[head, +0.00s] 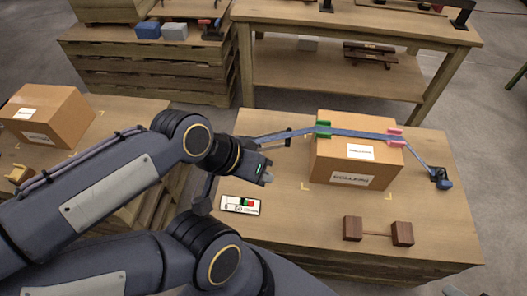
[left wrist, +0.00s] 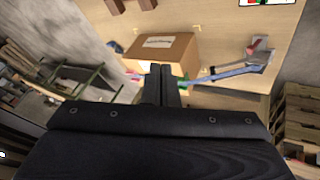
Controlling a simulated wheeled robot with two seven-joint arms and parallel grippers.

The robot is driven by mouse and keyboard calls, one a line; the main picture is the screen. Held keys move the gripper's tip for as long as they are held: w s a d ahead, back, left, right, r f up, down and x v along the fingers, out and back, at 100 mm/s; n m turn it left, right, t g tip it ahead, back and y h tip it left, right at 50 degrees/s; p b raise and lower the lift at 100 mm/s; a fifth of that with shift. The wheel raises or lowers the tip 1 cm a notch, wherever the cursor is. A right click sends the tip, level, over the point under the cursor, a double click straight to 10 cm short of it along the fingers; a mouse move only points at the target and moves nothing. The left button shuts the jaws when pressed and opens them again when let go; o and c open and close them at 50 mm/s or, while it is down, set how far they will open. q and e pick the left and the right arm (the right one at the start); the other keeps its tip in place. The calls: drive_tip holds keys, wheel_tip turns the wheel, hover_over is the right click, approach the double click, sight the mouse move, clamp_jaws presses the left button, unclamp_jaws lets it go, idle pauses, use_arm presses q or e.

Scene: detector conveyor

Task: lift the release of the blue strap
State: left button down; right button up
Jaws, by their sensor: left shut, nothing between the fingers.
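The blue strap (head: 355,133) runs over the top of a cardboard box (head: 345,178), through a green corner piece (head: 323,130) and a pink one (head: 395,134). Its right end reaches a dark blue fitting (head: 441,178) on the table. The strap also shows in the left wrist view (left wrist: 222,75), where it runs to a grey fitting with a red part (left wrist: 257,49), which looks like the release. My left arm hides that fitting in the head view. My left gripper (head: 267,179) is shut and empty, above the table left of the box. Its closed fingers (left wrist: 161,80) show in front of the box. My right gripper is not in view.
A label card with red and green marks (head: 240,205) lies near the table's left edge. A brown two-block piece (head: 377,231) lies in front of the box. Another box (head: 45,115) stands on the left table. A workbench (head: 350,20) stands behind.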

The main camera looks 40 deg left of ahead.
use_arm(q)
drive_tip(key=shift+s+d, duration=0.1)
drive_tip(key=w+a+f+m+g+y+b, duration=0.2)
drive_tip(key=w+a+f+m+b, duration=0.5)
drive_tip(key=w+f+b, duration=0.4)
drive_tip(key=w+a+f+m+g+y+b, duration=0.2)
drive_tip(key=w+a+f+m+g+b, duration=0.2)
drive_tip(key=f+b, duration=1.2)
drive_tip(key=w+a+m+b, duration=0.1)
drive_tip(key=w+a+m, duration=0.2)
drive_tip(key=w+a, duration=0.3)
drive_tip(key=shift+w+f+y, duration=0.15)
drive_tip(key=shift+w+y, duration=0.25)
drive_tip(key=shift+w, duration=0.45)
drive_tip(key=f+b, duration=0.1)
drive_tip(key=f, duration=0.2)
drive_tip(key=f+b, duration=0.2)
drive_tip(key=f, duration=0.1)
drive_tip(key=a+f+b, duration=0.1)
drive_tip(key=f, duration=0.3)
drive_tip(key=shift+s, duration=0.3)
drive_tip(key=shift+r, duration=0.15)
